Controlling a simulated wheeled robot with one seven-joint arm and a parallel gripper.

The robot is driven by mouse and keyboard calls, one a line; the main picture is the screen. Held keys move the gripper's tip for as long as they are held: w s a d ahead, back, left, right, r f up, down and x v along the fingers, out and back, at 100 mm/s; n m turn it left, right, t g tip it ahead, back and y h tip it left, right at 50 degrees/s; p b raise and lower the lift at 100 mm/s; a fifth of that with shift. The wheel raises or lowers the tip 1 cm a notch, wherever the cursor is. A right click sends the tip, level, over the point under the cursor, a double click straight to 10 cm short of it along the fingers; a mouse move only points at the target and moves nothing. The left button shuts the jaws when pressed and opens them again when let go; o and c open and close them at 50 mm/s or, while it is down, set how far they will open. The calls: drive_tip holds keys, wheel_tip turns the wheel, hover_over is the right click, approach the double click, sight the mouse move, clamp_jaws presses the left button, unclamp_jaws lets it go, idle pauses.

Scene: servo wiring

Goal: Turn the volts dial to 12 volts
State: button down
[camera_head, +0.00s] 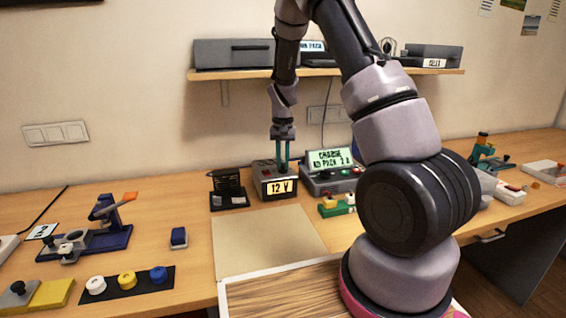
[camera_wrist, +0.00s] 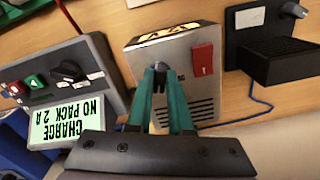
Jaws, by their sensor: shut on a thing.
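The power supply (camera_head: 274,186) is a small grey box on the table, with a lit display (camera_head: 280,188) on its front reading 12 V. My gripper (camera_head: 282,168) points straight down over its top. In the wrist view, the green fingers of my gripper (camera_wrist: 160,72) come together at the top face of the box (camera_wrist: 190,60). They are shut on the volts dial, which is mostly hidden between the fingertips, so its pointer cannot be read. A red switch (camera_wrist: 203,59) sits on the same face, beside the fingers.
A charger with a screen reading CHARGE NO PACK 2 A (camera_head: 330,159) stands close on the right. A black holder (camera_head: 229,190) stands close on the left. A tan mat (camera_head: 266,240) lies clear in front. A shelf (camera_head: 330,72) hangs behind my arm.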

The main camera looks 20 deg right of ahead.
sight(283, 165)
idle(0.4)
drive_tip(key=c, duration=0.8)
unclamp_jaws()
wheel_tip(283, 165, up, 11)
drive_tip(key=shift+f, duration=0.1)
drive_tip(key=s+r+t+y, duration=0.2)
drive_tip(key=s+r+t, duration=0.1)
drive_tip(key=s+r, duration=1.2)
drive_tip(key=s+r+t, duration=0.1)
drive_tip(key=s+r, duration=0.1)
drive_tip(key=s, duration=0.2)
drive_tip(key=s+r+t, duration=0.1)
drive_tip(key=s+r, duration=0.1)
drive_tip(key=s, duration=0.3)
drive_tip(key=s+r+t, duration=0.2)
drive_tip(key=s, duration=0.3)
